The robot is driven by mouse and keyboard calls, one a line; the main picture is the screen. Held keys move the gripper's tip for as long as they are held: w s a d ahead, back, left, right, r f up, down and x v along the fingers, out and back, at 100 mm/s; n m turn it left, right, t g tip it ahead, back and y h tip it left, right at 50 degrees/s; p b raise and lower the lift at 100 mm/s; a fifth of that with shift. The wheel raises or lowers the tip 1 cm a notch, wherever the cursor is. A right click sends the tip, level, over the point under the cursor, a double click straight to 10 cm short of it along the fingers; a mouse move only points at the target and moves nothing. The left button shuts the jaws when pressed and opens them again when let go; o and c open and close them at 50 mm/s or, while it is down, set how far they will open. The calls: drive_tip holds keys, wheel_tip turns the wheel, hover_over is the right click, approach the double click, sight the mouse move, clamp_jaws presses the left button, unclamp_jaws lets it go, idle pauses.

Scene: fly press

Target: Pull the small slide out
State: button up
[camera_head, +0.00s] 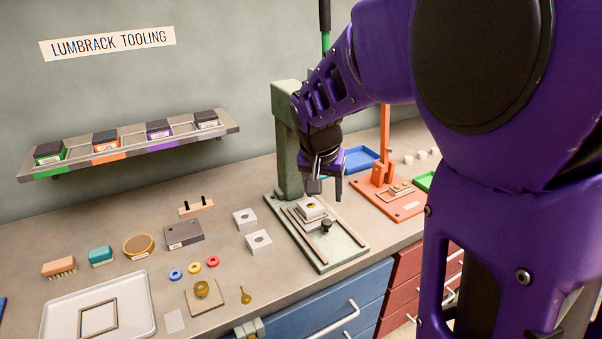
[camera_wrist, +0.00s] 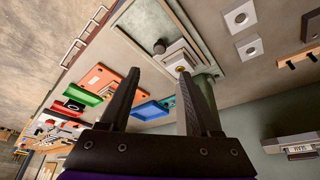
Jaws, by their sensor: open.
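The small slide (camera_head: 312,218) lies between two rails on the base (camera_head: 343,247) of the green press. It carries a pale square block with a brass-coloured centre, and a dark round knob (camera_head: 326,226) stands at its front. In the wrist view the knob (camera_wrist: 159,46) shows beyond the fingertips, beside the pale block (camera_wrist: 176,56). My gripper (camera_head: 326,191) is open and empty, pointing down above the back of the slide. In the wrist view my gripper (camera_wrist: 160,72) has its two fingers apart, with nothing between them. Part of the press is hidden behind my arm.
An orange press (camera_head: 384,178) stands to the right, with a blue tray (camera_head: 362,158) behind. Pale square blocks (camera_head: 258,242) and a grey block (camera_head: 183,234) lie to the left. A blue drawer front (camera_head: 325,305) is below the bench edge. Bench left of the press has gaps.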

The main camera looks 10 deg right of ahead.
sight(327, 221)
drive_tip(key=x, duration=1.3)
drive_tip(key=shift+w+d+b, duration=0.1)
drive_tip(key=shift+w+b, duration=0.05)
drive_tip(key=shift+b, duration=0.25)
clamp_jaws()
idle(0.6)
